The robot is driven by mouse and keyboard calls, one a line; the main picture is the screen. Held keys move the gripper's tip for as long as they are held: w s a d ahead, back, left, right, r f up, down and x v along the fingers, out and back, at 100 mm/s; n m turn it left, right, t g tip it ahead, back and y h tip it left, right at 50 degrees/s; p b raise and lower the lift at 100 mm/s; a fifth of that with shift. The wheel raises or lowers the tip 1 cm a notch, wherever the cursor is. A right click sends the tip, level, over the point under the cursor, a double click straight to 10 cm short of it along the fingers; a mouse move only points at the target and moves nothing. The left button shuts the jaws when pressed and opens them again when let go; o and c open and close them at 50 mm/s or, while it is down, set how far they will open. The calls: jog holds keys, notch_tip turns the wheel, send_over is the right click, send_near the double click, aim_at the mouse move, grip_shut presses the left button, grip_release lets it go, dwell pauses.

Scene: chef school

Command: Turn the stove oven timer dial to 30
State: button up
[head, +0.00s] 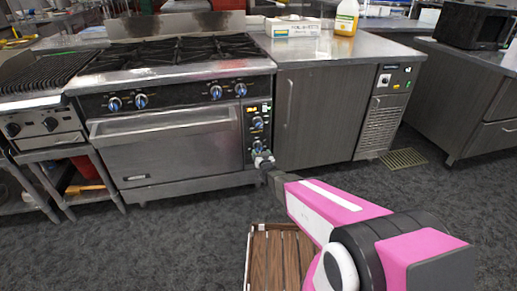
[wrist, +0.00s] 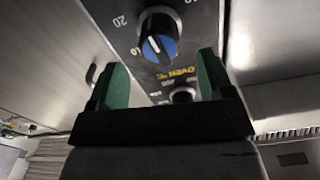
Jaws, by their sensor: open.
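The oven's narrow control panel (head: 257,133) is to the right of the oven door. Its upper blue-and-black dial (head: 257,123), which appears to be the timer, also shows large in the wrist view (wrist: 158,46), with a 20 mark at its upper left. A lower knob (wrist: 183,95) sits under an "OVEN °C" label and is partly hidden by my gripper. My gripper (head: 264,160) is at the foot of the panel, below the upper dial. In the wrist view its two green fingers (wrist: 162,78) are apart and empty, with the dial beyond them. The dial's exact setting is unclear.
The stove (head: 170,95) has more blue knobs along its front and a long door handle (head: 165,127). A grey cabinet (head: 320,118) stands close on the right. A slatted wooden crate (head: 277,258) lies on the floor below my arm. Open floor is at the left front.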

aim_at(260, 150)
jog(key=x, duration=0.5)
jog(key=shift+w+a, duration=0.1)
jog(key=shift+w, duration=0.3)
jog(key=c, duration=0.9)
jog(key=shift+m, duration=0.7)
jog(key=o, duration=0.9)
